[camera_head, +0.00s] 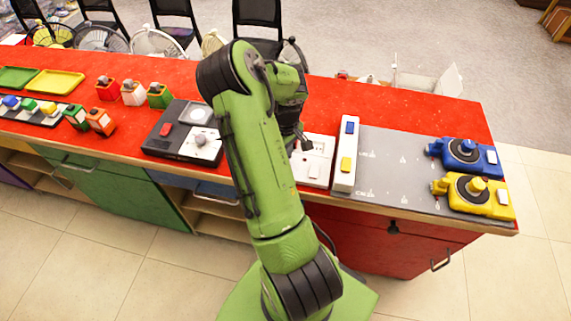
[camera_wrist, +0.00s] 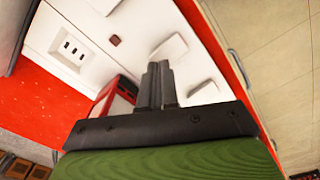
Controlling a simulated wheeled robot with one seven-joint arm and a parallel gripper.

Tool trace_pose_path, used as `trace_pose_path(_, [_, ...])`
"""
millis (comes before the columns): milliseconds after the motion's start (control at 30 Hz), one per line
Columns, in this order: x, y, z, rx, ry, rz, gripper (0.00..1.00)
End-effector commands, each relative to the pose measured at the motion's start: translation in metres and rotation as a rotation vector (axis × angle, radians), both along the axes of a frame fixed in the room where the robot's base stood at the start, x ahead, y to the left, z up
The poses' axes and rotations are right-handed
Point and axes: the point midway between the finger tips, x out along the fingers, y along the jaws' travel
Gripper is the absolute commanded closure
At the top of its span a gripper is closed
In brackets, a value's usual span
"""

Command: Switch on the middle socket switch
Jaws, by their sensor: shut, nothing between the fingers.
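The white socket panel (camera_head: 314,161) lies on the red counter, partly hidden by my green arm in the head view. In the wrist view the panel (camera_wrist: 48,30) shows a three-slot socket (camera_wrist: 72,48), a small dark red square (camera_wrist: 115,40) and pale raised rocker switches, one (camera_wrist: 168,48) near my fingertips and another (camera_wrist: 203,88) to the lower right. My gripper (camera_wrist: 160,66) is shut and empty, its tips over the panel close to the first switch. I cannot tell whether they touch. Which switch is the middle one, and its on or off state, is unclear.
A white strip with blue and yellow buttons (camera_head: 344,172) stands right of the panel. Blue (camera_head: 465,154) and yellow (camera_head: 474,193) devices sit on a grey board farther right. A black box with a red button (camera_head: 185,144) lies left. A red-and-white block (camera_wrist: 117,97) is beside my fingers.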

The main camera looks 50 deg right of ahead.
Motion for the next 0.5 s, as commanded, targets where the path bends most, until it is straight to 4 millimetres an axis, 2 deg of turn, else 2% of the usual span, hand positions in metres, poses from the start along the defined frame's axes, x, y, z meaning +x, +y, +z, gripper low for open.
trace_pose_path(500, [-0.0001,0.0,-0.0089,0.0,0.0,0.0,1.0])
